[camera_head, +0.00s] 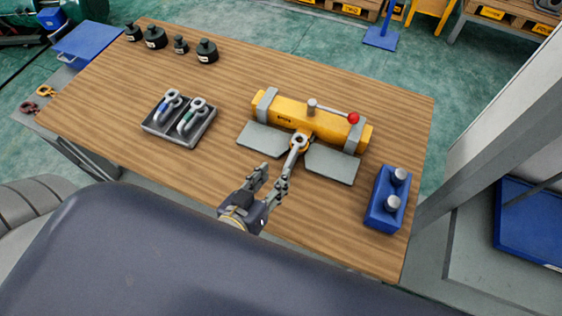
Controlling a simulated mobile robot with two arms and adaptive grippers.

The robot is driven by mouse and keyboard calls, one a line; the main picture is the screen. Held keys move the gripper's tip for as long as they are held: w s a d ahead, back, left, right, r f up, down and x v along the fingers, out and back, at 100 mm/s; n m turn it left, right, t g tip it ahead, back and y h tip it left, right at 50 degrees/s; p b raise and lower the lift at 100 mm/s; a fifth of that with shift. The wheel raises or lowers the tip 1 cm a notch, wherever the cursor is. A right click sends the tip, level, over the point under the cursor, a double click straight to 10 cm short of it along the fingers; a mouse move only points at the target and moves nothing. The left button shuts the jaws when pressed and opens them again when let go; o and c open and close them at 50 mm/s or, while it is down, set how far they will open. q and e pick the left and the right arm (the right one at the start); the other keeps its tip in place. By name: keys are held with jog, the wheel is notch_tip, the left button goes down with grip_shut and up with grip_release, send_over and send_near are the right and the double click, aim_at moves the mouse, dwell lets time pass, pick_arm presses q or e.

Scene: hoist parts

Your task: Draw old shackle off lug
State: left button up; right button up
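The old shackle (294,157) is a grey metal piece. Its upper end is at the lug (302,138) on the near side of the yellow hoist body (273,107), and it extends toward my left gripper. My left gripper (273,175) is over the table's near part, its two dark fingers spread with a gap between them. The right finger overlaps the lower end of the shackle in the picture; I cannot tell whether they touch. The shackle's pin is not clearly visible. My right gripper is not in view.
A grey tray (148,128) with two shackles stands at the left. A blue block (376,210) with two metal pegs is at the right. Several black weights (207,52) line the far left. A red-knobbed lever (353,118) sits on the hoist. Table between tray and gripper is clear.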

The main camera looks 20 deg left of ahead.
aim_at(290, 158)
pick_arm(q)
jog(key=shift+w, duration=0.1)
jog(key=shift+s+r, duration=0.1)
jog(key=shift+s, duration=0.1)
jog(key=shift+s+r, duration=0.1)
jog(key=shift+s, duration=0.2)
jog(key=shift+w, duration=0.35)
jog(key=p+x, duration=0.1)
jog(key=x, duration=0.4)
jog(key=shift+w, duration=0.1)
jog(key=x, duration=0.3)
jog(key=shift+w+f+p, duration=0.25)
jog(key=shift+w+p, duration=0.1)
jog(key=shift+w+d+f, duration=0.1)
jog(key=shift+w+f, duration=0.15)
jog(key=shift+w, duration=0.35)
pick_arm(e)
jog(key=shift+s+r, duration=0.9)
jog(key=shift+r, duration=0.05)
